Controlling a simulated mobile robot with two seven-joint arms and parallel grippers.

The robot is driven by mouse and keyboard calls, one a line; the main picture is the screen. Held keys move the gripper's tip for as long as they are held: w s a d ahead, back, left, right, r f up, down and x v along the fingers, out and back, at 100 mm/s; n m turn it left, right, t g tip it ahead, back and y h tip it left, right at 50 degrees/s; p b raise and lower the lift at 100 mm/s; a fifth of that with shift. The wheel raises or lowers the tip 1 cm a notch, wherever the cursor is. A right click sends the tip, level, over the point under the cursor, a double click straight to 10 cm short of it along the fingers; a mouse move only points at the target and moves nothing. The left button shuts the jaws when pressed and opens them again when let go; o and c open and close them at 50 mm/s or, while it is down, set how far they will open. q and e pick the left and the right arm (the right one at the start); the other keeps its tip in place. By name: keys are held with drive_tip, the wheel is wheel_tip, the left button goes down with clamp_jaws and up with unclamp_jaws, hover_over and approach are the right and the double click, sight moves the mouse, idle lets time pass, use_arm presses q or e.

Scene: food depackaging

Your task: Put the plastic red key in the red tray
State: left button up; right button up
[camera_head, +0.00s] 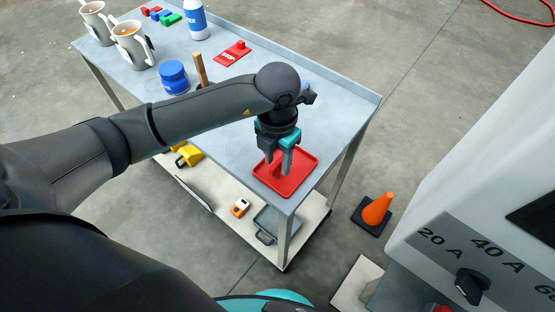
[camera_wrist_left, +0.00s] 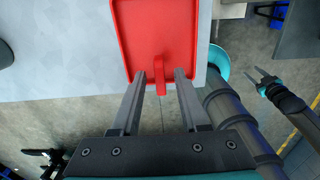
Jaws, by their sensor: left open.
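The red tray (camera_head: 306,157) lies on the near right end of the grey table; it also shows in the left wrist view (camera_wrist_left: 160,25). My left gripper (camera_head: 278,170) points down over the tray, its fingers apart. In the left wrist view, a small red piece that looks like the plastic red key (camera_wrist_left: 159,76) shows between the open fingertips (camera_wrist_left: 158,75), apart from both. It overlaps the tray's edge in the picture; whether it touches the tray I cannot tell. In the head view the fingers hide it. My right gripper (camera_wrist_left: 260,76) shows small at the right of the wrist view.
On the grey table (camera_head: 218,132) stand two mugs (camera_head: 128,45), a blue-lidded jar (camera_head: 173,76), a blue and white bottle (camera_head: 195,20) and a red STOP piece (camera_head: 232,53). A lower shelf holds several items. An orange cone (camera_head: 377,208) stands on the floor at right.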

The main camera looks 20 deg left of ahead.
sight(278, 163)
use_arm(q)
wheel_tip(278, 163, up, 11)
drive_tip(key=shift+p, duration=0.3)
drive_tip(key=shift+d, duration=0.1)
